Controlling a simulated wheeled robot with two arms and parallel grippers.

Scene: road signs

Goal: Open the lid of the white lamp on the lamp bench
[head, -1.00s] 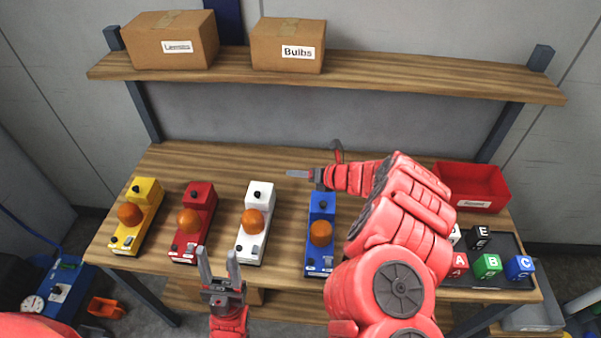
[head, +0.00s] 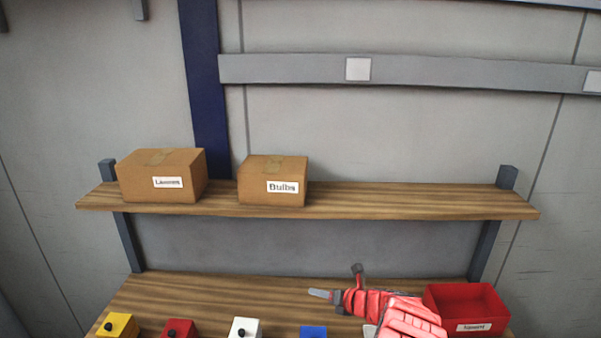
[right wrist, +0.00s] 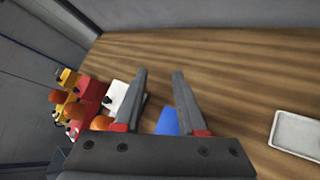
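The white lamp (head: 245,328) shows only its top end with a dark knob, at the bottom edge of the head view; its orange dome and lower part are cut off. In the right wrist view the white lamp (right wrist: 118,96) is left of the fingers, partly hidden by one finger. I cannot tell the lid's state. My right gripper (head: 320,293) hangs over the bench, to the right of and behind the white lamp, apart from it. In the right wrist view its fingers (right wrist: 161,73) are spread with nothing between the tips. My left gripper is out of view.
Yellow (head: 118,326), red (head: 180,329) and blue (head: 313,332) lamps share the bench (head: 220,290). A red bin (head: 465,302) stands at the right. A shelf (head: 400,200) with two cardboard boxes (head: 162,175) (head: 273,180) runs above. The bench's back strip is clear.

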